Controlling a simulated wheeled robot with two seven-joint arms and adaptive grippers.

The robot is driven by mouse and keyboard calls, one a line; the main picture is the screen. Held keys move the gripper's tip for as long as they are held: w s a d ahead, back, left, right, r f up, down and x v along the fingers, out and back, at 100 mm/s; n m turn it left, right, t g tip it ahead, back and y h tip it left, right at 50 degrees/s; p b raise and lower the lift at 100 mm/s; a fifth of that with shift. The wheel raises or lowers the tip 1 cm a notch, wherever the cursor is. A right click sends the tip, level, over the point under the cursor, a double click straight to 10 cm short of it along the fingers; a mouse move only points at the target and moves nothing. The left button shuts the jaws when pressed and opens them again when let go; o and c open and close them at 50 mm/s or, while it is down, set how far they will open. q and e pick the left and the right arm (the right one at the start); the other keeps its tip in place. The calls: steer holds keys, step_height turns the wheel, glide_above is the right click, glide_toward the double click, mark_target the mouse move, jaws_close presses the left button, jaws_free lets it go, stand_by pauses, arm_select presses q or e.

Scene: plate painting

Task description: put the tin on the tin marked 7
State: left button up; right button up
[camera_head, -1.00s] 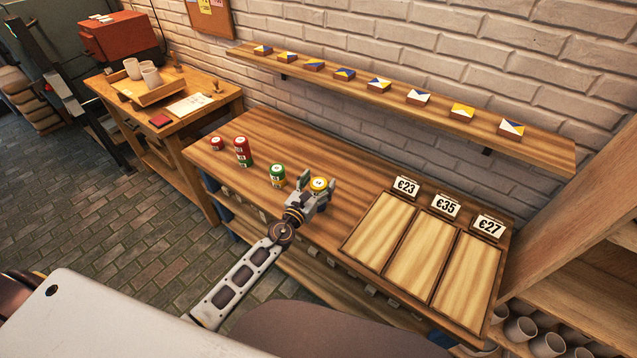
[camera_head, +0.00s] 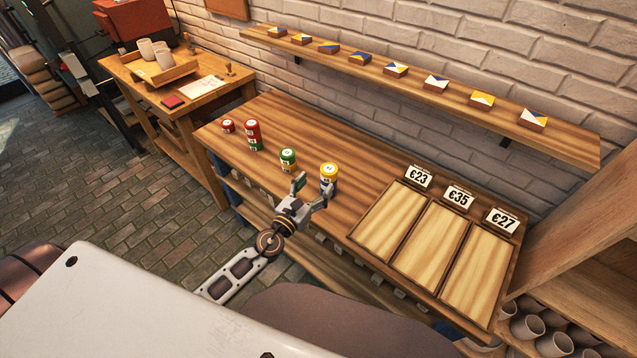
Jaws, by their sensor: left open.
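A yellow tin (camera_head: 329,171) stands on the workbench, with a dark blue part below it that looks like another tin, partly hidden by a finger. My left gripper (camera_head: 312,187) is open and empty, just in front of the yellow tin on the near side. A green tin (camera_head: 288,155) tops a short stack with a pale lower part, left of the gripper. Further left stands a taller stack with a red tin (camera_head: 252,128) above and green at its foot. A small red tin (camera_head: 228,126) stands alone at the far left. The numbers are too small to read surely. My right gripper is out of view.
Three framed wooden panels (camera_head: 425,245) with price cards lie on the right of the workbench (camera_head: 365,172). A wall shelf (camera_head: 400,82) holds several small painted boxes. Pale cups (camera_head: 527,327) fill a low shelf at right. The bench behind the tins is clear.

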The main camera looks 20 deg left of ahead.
arm_select(q)
steer(key=shift+s+a+b, duration=0.15)
steer(key=shift+s+b, duration=0.05)
steer(key=shift+s, duration=0.5)
steer(key=shift+s+a+b, duration=0.15)
steer(key=shift+s+b, duration=0.05)
steer(key=shift+s, duration=0.5)
